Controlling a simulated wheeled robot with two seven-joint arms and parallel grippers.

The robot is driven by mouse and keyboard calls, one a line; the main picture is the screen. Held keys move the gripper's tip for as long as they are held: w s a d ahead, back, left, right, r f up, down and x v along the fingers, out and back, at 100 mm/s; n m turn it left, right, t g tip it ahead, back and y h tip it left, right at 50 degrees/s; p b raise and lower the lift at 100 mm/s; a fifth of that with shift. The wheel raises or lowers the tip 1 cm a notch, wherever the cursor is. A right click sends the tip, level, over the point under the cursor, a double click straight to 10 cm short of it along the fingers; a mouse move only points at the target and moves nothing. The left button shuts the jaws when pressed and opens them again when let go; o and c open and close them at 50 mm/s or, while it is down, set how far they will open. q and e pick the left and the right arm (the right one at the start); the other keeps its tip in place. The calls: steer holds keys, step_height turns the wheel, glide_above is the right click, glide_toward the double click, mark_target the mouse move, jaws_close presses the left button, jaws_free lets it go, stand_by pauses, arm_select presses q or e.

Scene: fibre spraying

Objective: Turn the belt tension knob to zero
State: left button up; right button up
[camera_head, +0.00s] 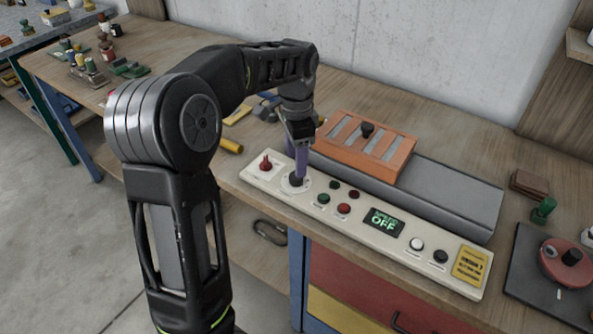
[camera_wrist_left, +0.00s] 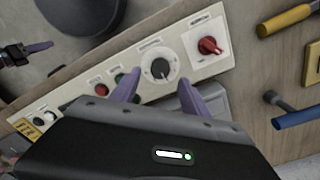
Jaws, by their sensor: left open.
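The belt tension knob is a black knob (camera_wrist_left: 160,68) on a round white dial, set in the white control panel (camera_head: 358,226). In the head view the knob (camera_head: 296,181) is partly hidden by the purple fingers of my left gripper (camera_head: 301,165), which point down at it. In the left wrist view my left gripper (camera_wrist_left: 155,88) is open, its fingertips on either side of the dial's near edge, with the knob just beyond them. Whether they touch it I cannot tell. The panel display (camera_head: 384,222) reads OFF.
A red switch (camera_head: 265,164) sits left of the dial, and several buttons sit right of it. An orange slatted block (camera_head: 363,146) stands on a grey bed behind the panel. A yellow-handled tool (camera_head: 230,146) lies at the left. A black-based red device (camera_head: 565,260) stands at the right.

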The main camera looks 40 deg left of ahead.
arm_select(q)
step_height(320, 180, down, 5)
steer(key=shift+f, duration=0.1)
stand_by(0.3)
jaws_close()
stand_by(0.5)
